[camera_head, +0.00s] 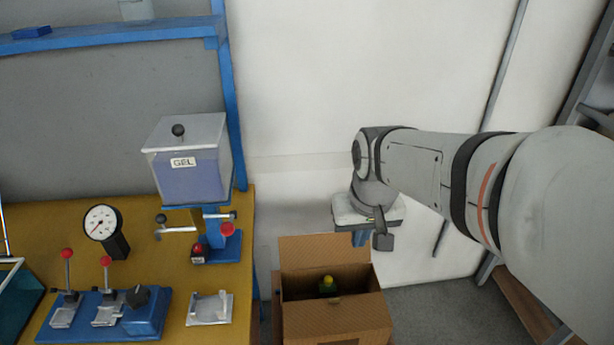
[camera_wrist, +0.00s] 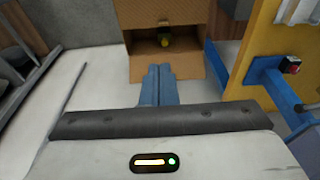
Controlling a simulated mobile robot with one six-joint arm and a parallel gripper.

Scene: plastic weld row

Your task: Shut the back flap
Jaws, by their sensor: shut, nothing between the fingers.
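An open cardboard box (camera_head: 337,318) stands on the floor at the bottom middle of the head view. Its back flap (camera_head: 323,251) stands up, leaning slightly back. A dark bottle with a yellow cap (camera_head: 327,283) is inside, partly hidden by the box walls. My gripper (camera_head: 360,240) is shut and empty, pointing down near the flap's upper right corner. In the wrist view, the blue fingers (camera_wrist: 158,70) overlap the near brown panel (camera_wrist: 187,68) of the box. I cannot tell whether they touch it. The bottle (camera_wrist: 165,42) shows beyond that panel.
A yellow workbench (camera_head: 180,275) with a blue tank, gauge and levers stands left of the box. A white wall (camera_head: 320,100) rises behind. Grey floor (camera_head: 425,300) is free to the right of the box. A blue frame post (camera_wrist: 275,85) shows right in the wrist view.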

